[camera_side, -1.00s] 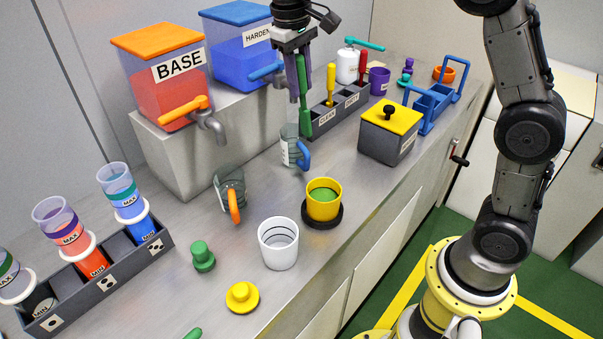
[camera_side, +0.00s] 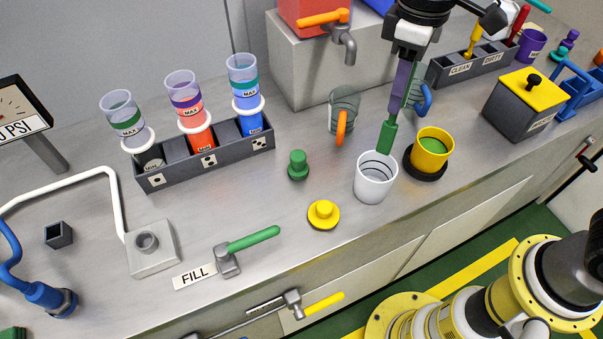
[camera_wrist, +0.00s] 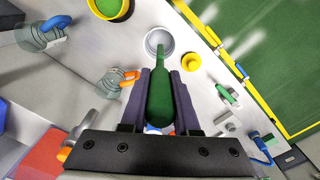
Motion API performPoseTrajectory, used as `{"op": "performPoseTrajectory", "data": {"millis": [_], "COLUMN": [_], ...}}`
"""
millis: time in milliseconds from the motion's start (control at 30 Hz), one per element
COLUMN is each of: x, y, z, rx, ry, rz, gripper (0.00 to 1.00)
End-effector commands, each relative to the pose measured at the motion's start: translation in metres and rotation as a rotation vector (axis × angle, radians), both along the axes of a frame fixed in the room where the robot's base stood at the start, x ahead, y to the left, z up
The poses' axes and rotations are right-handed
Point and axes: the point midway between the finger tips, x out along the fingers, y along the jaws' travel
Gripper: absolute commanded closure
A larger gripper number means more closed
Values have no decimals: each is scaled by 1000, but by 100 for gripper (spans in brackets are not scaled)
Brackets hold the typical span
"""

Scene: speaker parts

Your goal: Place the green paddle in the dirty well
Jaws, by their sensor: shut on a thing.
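The green paddle (camera_side: 388,137) is in my gripper (camera_side: 396,108), between its purple fingers. It hangs pointing down, its lower end just above the white cup (camera_side: 371,190) or at its rim; I cannot tell if it is inside. In the wrist view the paddle (camera_wrist: 159,98) reaches from my gripper (camera_wrist: 160,72) towards the white cup's (camera_wrist: 159,37) mouth. The grey rack (camera_side: 475,63) with CLEAN and DIRTY labels is at the upper right, away from my gripper. The DIRTY label (camera_side: 493,57) is on its right part. A yellow paddle (camera_side: 475,40) and a red paddle (camera_side: 518,23) stand there.
A yellow cup (camera_side: 434,146) with green contents stands right of the white cup. A yellow-lidded box (camera_side: 523,104) is at right. A green piece (camera_side: 298,165) and yellow piece (camera_side: 323,214) lie left.

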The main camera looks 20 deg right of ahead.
Motion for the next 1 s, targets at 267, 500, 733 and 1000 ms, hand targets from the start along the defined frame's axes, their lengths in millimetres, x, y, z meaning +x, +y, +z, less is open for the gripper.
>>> {"op": "performPoseTrajectory", "data": {"millis": [267,500,733,1000], "x": [-38,-13,28,57], "y": [41,65,96,118], "z": [4,-12,-34,-75], "rx": [11,8,10,9], "ry": [-4,0,-3,-2], "rz": [142,150,149,149], "gripper": [100,100,100,100]}}
